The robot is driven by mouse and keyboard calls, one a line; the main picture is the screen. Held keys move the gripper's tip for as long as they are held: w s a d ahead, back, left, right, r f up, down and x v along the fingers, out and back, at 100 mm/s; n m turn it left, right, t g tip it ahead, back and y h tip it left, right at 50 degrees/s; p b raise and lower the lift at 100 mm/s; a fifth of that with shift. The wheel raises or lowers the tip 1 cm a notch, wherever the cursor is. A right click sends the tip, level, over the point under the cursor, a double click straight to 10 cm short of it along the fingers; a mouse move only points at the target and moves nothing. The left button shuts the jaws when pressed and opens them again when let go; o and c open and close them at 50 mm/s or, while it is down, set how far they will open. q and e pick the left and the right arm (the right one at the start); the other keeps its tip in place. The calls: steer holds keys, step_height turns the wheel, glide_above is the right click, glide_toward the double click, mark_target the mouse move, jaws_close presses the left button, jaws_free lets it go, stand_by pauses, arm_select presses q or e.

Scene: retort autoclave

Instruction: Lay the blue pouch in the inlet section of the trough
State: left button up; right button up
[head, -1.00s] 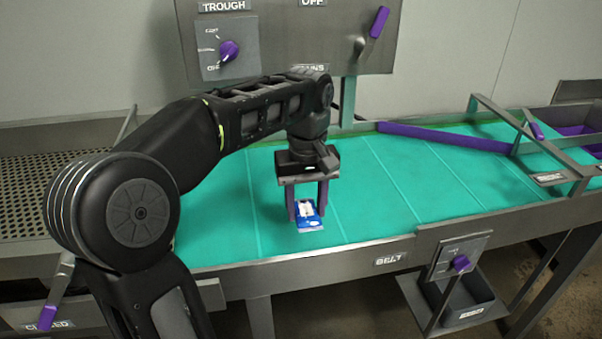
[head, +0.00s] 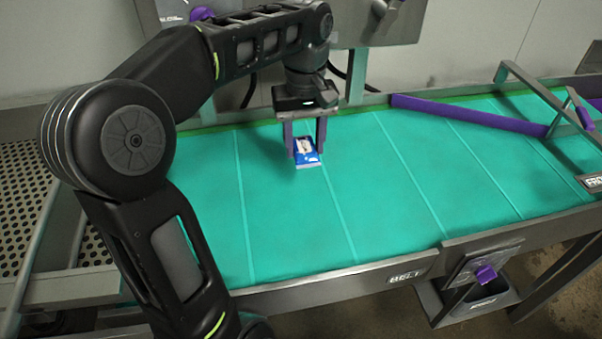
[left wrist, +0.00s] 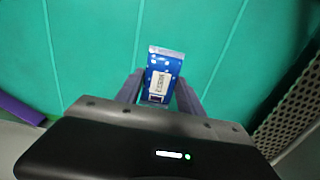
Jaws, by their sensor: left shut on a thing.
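The blue pouch (head: 306,153) has a white label and is between the fingers of my left gripper (head: 306,145). The gripper is shut on it and points down over the green belt. In the left wrist view the pouch (left wrist: 162,78) sticks out past the two fingertips (left wrist: 158,92). It seems held just above the belt, but the exact gap cannot be told. The perforated trough (head: 22,190) is at the left, partly hidden behind my left arm. Its inlet section cannot be made out. My right gripper is not in view.
The green belt (head: 400,225) with pale cross ribs is otherwise bare in the middle. A purple diverter bar (head: 470,115) lies across its far right part. A metal rail with a BELT label (head: 408,276) runs along the front. A control panel (head: 385,20) stands behind.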

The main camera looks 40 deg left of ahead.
mark_target(304, 146)
arm_select(q)
steer(key=shift+f, duration=0.1)
steer(key=shift+f+b, duration=0.35)
steer(key=shift+b, duration=0.05)
step_height(304, 146, down, 3)
steer(key=b, duration=0.2)
steer(key=shift+r+b, duration=0.15)
steer(key=shift+b, duration=0.2)
step_height(304, 146, down, 2)
steer(key=shift+f+p, duration=0.3)
steer(key=shift+f, duration=0.05)
steer(key=shift+f, duration=0.1)
step_height(304, 146, down, 3)
steer(key=shift+f+p, duration=0.1)
steer(key=shift+p, duration=0.2)
steer(key=shift+f, duration=0.2)
